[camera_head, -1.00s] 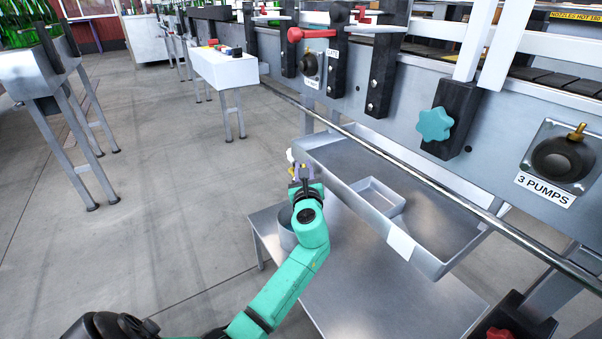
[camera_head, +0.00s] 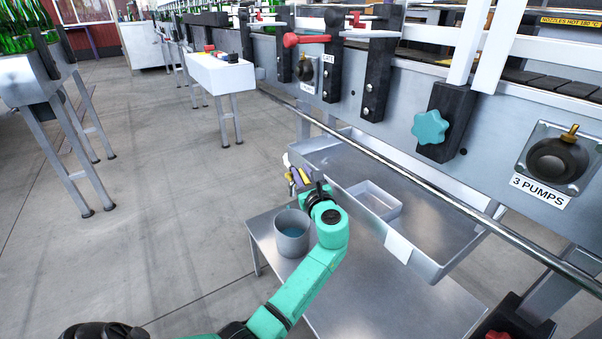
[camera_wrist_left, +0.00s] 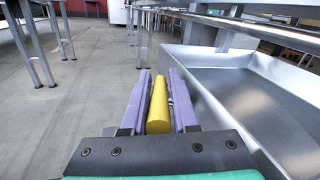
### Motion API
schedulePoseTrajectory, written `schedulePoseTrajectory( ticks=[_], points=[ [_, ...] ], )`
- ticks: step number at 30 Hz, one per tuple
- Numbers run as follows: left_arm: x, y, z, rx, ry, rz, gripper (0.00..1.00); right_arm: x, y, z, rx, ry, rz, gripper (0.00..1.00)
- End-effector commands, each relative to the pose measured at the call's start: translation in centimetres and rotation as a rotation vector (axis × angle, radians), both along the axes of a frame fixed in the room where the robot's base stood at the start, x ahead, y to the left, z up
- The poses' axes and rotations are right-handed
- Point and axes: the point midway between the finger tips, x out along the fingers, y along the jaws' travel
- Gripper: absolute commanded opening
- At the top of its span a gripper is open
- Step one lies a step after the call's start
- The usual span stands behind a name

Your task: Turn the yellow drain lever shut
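The yellow drain lever (camera_wrist_left: 158,106) lies lengthwise between the two purple fingers of my left gripper (camera_wrist_left: 158,102) in the left wrist view. The fingers sit close along both its sides and look shut on it. In the head view, my left gripper (camera_head: 299,178) is at the near left corner of the metal drip tray (camera_head: 440,266), with a bit of yellow showing between the fingers. The valve body is mostly hidden there; only a small pale part (camera_head: 286,160) shows. My right gripper is not in view.
A grey pail (camera_head: 291,240) with bluish liquid stands on the low metal table (camera_head: 262,238), just below my left gripper. A long rail (camera_head: 420,178) runs above the tray along the machine. Open floor lies to the left.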

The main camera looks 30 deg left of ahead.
Motion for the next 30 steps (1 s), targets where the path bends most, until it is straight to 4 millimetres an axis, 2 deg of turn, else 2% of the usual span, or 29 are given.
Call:
schedulePoseTrajectory(
  ticks=[2, 19, 25, 30],
  points=[
    [0.1, -0.1, -0.1, -0.001, 0.001, -0.004, 0.51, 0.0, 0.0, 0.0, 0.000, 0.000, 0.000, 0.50],
    [-0.1, 0.1, 0.2, 0.002, -0.003, -0.034, 0.51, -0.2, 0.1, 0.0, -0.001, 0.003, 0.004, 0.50],
    [-0.5, 0.4, 0.3, 0.005, -0.002, -0.264, 0.51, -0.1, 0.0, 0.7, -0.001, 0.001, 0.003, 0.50],
    [-0.6, 0.7, 0.7, 0.007, 0.003, -0.524, 0.51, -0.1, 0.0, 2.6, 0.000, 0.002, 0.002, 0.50]
  ],
)
